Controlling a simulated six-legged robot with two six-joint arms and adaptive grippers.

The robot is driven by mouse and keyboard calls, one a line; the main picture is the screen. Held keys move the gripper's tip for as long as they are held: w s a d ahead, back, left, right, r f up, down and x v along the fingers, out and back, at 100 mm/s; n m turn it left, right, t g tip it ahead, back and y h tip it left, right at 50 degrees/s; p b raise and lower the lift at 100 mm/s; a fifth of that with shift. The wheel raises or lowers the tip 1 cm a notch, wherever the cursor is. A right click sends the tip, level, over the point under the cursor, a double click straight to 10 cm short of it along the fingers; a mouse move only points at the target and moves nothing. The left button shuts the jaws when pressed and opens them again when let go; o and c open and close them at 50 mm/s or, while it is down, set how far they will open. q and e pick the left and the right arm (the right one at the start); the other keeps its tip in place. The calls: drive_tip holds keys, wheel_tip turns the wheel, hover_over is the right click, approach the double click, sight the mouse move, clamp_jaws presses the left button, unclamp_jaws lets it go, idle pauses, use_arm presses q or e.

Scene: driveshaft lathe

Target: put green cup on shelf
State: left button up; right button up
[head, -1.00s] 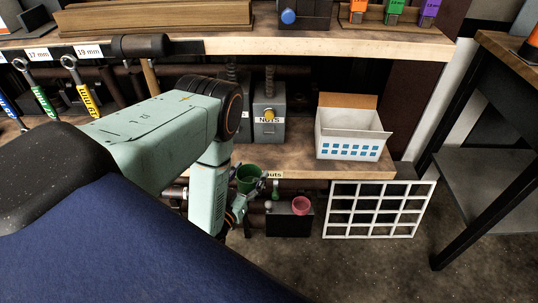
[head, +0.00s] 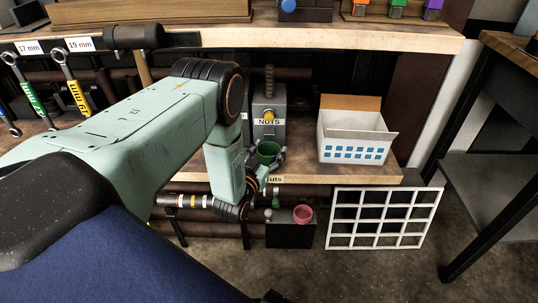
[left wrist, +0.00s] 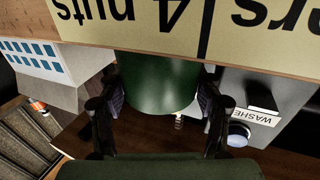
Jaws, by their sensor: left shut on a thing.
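The green cup (head: 268,152) is held in my left gripper (head: 270,165), near the front edge of the wooden shelf (head: 330,179) in the head view. In the left wrist view the green cup (left wrist: 158,85) sits between the two fingers of my left gripper (left wrist: 158,105), which are closed on its sides. The cup looks roughly upright in the head view. I cannot tell whether its base touches the shelf. My right gripper is not in view.
A grey nuts dispenser (head: 268,112) stands behind the cup. A white box with blue squares (head: 352,135) stands to its right on the shelf. Bare shelf shows between dispenser and box.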

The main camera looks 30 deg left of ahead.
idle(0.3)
use_arm(q)
drive_tip(key=shift+f, duration=0.15)
drive_tip(key=o, duration=1.2)
drive_tip(key=shift+o, duration=0.2)
